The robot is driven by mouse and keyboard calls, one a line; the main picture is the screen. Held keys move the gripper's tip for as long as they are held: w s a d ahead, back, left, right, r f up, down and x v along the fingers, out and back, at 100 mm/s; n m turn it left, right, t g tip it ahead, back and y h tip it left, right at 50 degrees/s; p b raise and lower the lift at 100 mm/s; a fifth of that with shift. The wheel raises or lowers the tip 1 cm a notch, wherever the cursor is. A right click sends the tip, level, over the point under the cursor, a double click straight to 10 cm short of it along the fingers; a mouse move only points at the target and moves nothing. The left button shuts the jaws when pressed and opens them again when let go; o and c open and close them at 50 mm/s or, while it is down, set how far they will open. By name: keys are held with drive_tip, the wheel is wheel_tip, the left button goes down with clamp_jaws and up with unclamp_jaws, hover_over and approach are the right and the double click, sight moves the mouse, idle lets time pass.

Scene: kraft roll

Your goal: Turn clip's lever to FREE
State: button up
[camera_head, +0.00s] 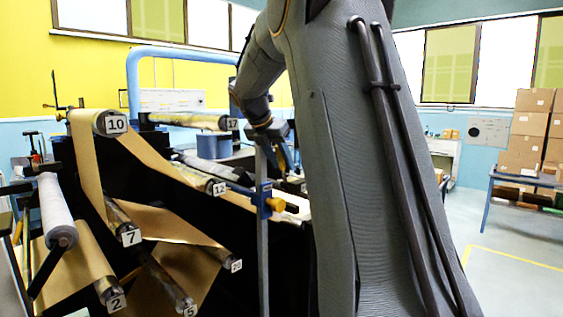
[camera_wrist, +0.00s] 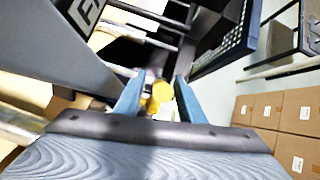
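A yellow knob-ended lever (camera_wrist: 160,92) shows in the wrist view, between the two blue fingers of my gripper (camera_wrist: 160,78). The fingers stand apart, with a small gap seen on each side of the knob; contact is not clear. In the head view, the blue clip (camera_head: 262,196) with a yellow knob (camera_head: 275,204) sits on an upright grey post.
Numbered rollers carry brown paper, such as roller 10 (camera_head: 112,124) and roller 7 (camera_head: 122,222). A blue pipe frame (camera_head: 180,54) stands behind. Cardboard boxes (camera_head: 530,125) are stacked on a bench at right. The floor there is clear.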

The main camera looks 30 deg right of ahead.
drive_tip(key=shift+b+v, duration=1.45)
drive_tip(key=shift+v, duration=2.5)
